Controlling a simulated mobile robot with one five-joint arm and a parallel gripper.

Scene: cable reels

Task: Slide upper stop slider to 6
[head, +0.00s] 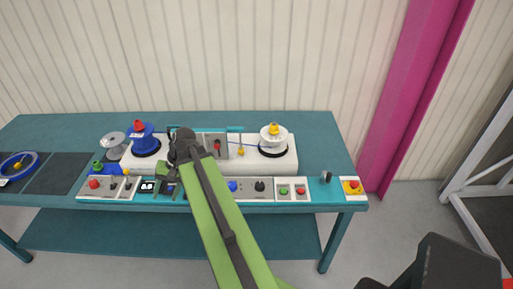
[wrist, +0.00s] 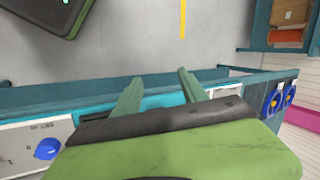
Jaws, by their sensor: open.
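The cable reel machine's white body (head: 268,164) stands on the teal workbench (head: 70,122) in the head view. A grey panel with a red knob (head: 217,146) is at its middle, partly behind my arm. I cannot make out which part is the upper stop slider, nor its scale or the number 6; it may be hidden by my arm. My gripper (head: 172,168) is over the front middle of the machine, mostly covered by my own arm there. In the wrist view my gripper (wrist: 158,83) has its two green fingers apart, with nothing seen between them.
A blue reel (head: 145,141) stands left and a white reel (head: 273,136) right on the machine. Control panels with a blue knob (wrist: 47,148) line the bench front. A red button on a yellow plate (head: 352,187) is at the right end. A magenta column (head: 415,90) stands beyond.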

